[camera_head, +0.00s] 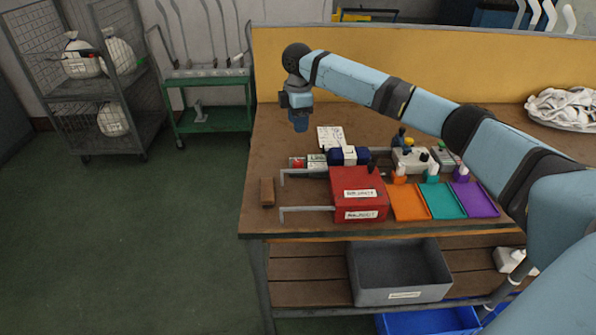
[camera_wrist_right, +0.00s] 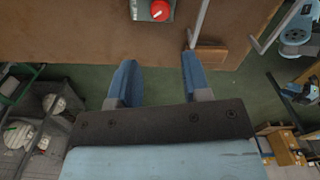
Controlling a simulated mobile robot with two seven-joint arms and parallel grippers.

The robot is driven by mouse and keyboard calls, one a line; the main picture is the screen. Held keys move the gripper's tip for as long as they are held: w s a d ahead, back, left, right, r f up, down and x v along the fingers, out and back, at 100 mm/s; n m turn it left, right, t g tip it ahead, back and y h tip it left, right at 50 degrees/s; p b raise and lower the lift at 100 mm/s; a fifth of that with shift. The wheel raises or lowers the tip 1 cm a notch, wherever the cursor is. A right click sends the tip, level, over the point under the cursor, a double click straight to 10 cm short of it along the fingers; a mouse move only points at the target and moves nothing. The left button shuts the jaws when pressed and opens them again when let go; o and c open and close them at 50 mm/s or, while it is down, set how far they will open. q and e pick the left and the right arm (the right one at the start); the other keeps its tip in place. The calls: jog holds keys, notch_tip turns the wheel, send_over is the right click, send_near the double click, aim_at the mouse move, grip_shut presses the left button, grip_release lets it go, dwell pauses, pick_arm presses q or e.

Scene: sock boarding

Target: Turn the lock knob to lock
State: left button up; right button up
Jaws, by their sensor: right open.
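A round red knob (camera_wrist_right: 160,10) on a small grey base shows at the top edge of the right wrist view, partly cut off. In the head view a small grey unit with red on it (camera_head: 297,162) stands on the table's left part and seems to be the same thing. How the knob is turned cannot be read. My right gripper (camera_head: 300,124) hangs pointing down above the table, behind the red unit and apart from it. In the wrist view its two blue fingers (camera_wrist_right: 158,78) are spread with nothing between them. My left gripper is not in view.
A red box (camera_head: 358,190) with two bent grey rods (camera_head: 305,209) reaching left stands near the front. A brown block (camera_head: 267,191) lies left of the rods. Orange, teal and purple trays (camera_head: 446,200) lie to the right. The table (camera_head: 262,140) is bare at the back left.

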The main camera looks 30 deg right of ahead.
aim_at(298, 162)
notch_tip(298, 162, down, 14)
jog(key=shift+r+b, duration=0.25)
jog(key=shift+b, duration=0.55)
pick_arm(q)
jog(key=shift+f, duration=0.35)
